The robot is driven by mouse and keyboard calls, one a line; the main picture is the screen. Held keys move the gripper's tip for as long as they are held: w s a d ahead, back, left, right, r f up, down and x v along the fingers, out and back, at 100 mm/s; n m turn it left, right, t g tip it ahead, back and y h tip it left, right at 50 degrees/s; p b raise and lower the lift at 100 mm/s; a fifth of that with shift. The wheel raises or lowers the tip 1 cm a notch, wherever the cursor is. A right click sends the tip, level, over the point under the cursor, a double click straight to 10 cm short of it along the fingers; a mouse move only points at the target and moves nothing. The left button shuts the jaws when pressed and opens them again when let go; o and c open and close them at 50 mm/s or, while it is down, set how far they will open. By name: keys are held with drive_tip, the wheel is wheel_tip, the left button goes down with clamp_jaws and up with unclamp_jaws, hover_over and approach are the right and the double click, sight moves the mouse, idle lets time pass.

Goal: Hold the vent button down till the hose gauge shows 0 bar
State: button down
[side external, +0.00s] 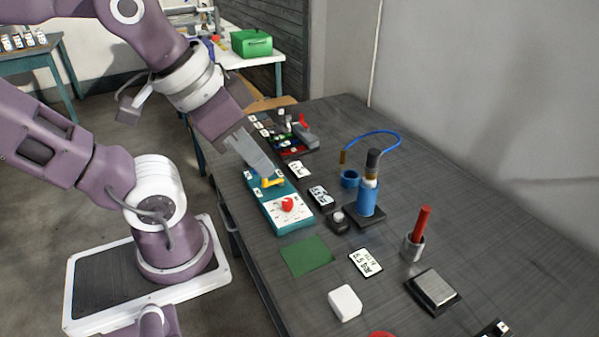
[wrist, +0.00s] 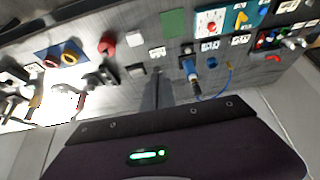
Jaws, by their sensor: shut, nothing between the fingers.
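A blue cylinder (side external: 367,198) with a dark top stands on a black base, and a blue hose (side external: 372,134) arches from it to a brass end. In the wrist view the hose (wrist: 217,96) curves beside the cylinder (wrist: 189,68). A small black box with a round grey top (side external: 339,218), possibly the vent button, sits beside the base. A small black-framed display (side external: 320,195), possibly the gauge, lies behind it; its reading is too small to tell. My gripper (side external: 272,180) is shut and empty, apart from the box; it overlaps the teal panel in the side view.
The teal panel (side external: 280,215) carries a red knob and a yellow handle. A green mat (side external: 307,256), a white cube (side external: 345,303), a red rod in a grey cup (side external: 414,246) and a black-framed grey pad (side external: 433,290) lie nearer the front. Bare table shows between them.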

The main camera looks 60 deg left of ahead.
drive_tip(key=w+a+n+y, duration=0.1)
drive_tip(key=w+a+y, duration=0.2)
drive_tip(key=w+a, duration=0.85)
drive_tip(key=m+t+y, duration=0.2)
drive_tip(key=m, duration=0.1)
hover_over(254, 170)
wheel_tip(254, 170, down, 18)
drive_tip(key=shift+d, duration=0.1)
drive_tip(key=shift+f, duration=0.15)
drive_tip(key=shift+f, duration=4.3)
drive_tip(key=shift+f, duration=0.1)
